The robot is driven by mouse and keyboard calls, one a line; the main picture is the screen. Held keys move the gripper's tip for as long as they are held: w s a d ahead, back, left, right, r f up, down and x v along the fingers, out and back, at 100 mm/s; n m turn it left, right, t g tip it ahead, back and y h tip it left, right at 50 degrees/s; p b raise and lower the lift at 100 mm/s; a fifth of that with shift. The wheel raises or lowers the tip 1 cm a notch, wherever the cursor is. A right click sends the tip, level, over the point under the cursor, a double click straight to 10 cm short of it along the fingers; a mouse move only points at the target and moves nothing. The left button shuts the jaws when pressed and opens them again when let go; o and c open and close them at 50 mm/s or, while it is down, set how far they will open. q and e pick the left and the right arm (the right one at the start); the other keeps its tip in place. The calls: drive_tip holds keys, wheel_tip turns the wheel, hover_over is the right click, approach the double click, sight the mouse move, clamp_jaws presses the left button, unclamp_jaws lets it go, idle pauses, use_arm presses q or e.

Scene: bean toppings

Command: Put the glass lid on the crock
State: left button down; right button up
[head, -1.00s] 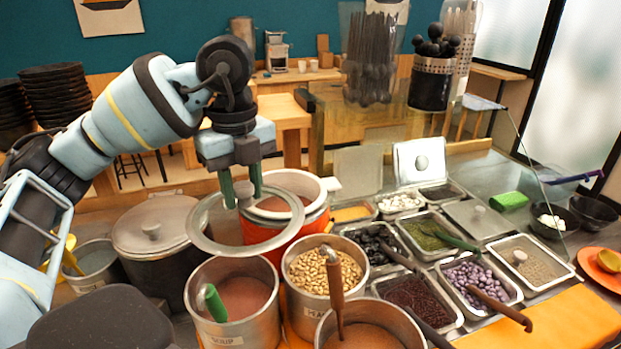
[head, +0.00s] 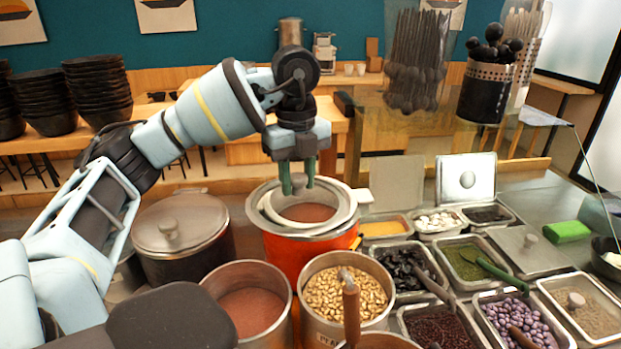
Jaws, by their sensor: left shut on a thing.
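The crock (head: 308,261) is orange with a pale rim and holds a reddish-brown filling. It stands in the middle of the head view, behind the metal pots. The glass lid (head: 255,214) is a clear disc with a grey rim. It lies level over the crock's mouth, and the filling shows through it. I cannot tell whether its rim touches the crock all round. My left gripper (head: 298,187) is above the crock's mouth, its green fingers pointing down and shut on the lid. The lid's knob is hidden between the fingers. My right gripper is not in view.
A lidded dark pot (head: 182,232) stands left of the crock. A pot of reddish soup (head: 247,308) and a pot of peanuts (head: 346,296) stand in front. Topping trays (head: 470,262) fill the right. Utensil holders (head: 484,92) stand behind on the glass shelf.

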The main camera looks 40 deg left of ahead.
use_arm(q)
drive_tip(key=w+a, duration=0.1)
drive_tip(key=w, duration=0.1)
drive_tip(key=w+a, duration=0.1)
drive_tip(key=w, duration=0.1)
drive_tip(key=w+a, duration=0.1)
drive_tip(key=w, duration=0.2)
drive_tip(key=shift+a+f, duration=0.3)
drive_tip(key=shift+a, duration=0.05)
drive_tip(key=shift+w+a, duration=0.15)
drive_tip(key=shift+w, duration=0.05)
drive_tip(key=shift+f, duration=0.1)
wheel_tip(320, 180, down, 3)
drive_tip(key=shift+f, duration=0.15)
drive_tip(key=shift+f, duration=0.1)
drive_tip(key=c, duration=1)
unclamp_jaws()
drive_tip(key=shift+f, duration=0.1)
